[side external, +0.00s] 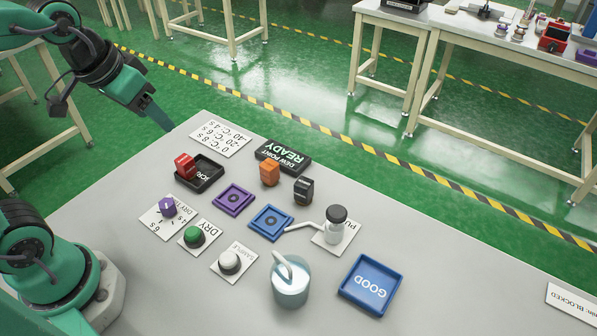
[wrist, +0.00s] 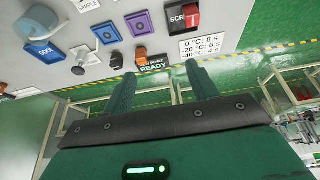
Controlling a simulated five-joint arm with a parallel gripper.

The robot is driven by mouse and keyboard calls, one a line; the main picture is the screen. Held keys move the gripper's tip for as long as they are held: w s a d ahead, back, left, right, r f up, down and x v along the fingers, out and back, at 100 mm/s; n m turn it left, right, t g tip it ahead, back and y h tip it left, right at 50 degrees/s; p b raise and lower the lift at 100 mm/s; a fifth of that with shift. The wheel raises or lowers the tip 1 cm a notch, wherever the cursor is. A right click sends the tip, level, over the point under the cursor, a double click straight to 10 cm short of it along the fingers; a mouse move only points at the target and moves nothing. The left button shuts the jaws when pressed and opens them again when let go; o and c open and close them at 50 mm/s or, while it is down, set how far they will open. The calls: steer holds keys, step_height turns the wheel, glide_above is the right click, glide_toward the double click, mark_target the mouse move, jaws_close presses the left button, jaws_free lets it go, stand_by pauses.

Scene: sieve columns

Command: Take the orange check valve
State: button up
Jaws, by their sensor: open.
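The orange check valve (side external: 269,173) stands on the grey table, just in front of the black dew point READY sign (side external: 283,157). A black valve-like piece (side external: 303,190) stands to its right. In the wrist view the orange valve (wrist: 141,55) is beyond my fingertips, above the left finger, and the black piece (wrist: 116,61) is left of it. My gripper (side external: 170,128) is raised near the table's far left edge, well apart from the valve. In the wrist view my gripper (wrist: 158,68) shows two spread green fingers with nothing between them.
A black SCRAP tray (side external: 203,178) holds a red piece (side external: 185,166). Purple (side external: 234,200) and blue (side external: 271,222) square pads lie nearby. Green (side external: 195,236) and white (side external: 230,262) buttons, a purple knob (side external: 168,207), a pump (side external: 335,226), a clear jar (side external: 290,285) and a blue GOOD tray (side external: 370,284) stand in front.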

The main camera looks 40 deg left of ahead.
steer(key=w+d+f+g, duration=0.1)
steer(key=w+d+f, duration=0.1)
steer(key=w, duration=0.3)
steer(key=w+d+f+g, duration=0.1)
steer(key=w+d+f, duration=0.15)
steer(key=w, duration=0.35)
steer(key=g, duration=0.3)
glide_above(269, 164)
steer(key=shift+m, duration=0.3)
steer(key=f, duration=1.1)
steer(key=shift+w+a+f, duration=0.1)
steer(key=shift+a+f, duration=0.1)
steer(key=shift+w+d+f, duration=0.1)
steer(key=shift+f, duration=0.2)
steer(key=shift+f, duration=0.15)
steer(key=shift+f, duration=1.15)
steer(key=shift+f, duration=0.15)
steer(key=shift+f, duration=2.45)
steer(key=shift+c, duration=0.5)
steer(key=c, duration=1)
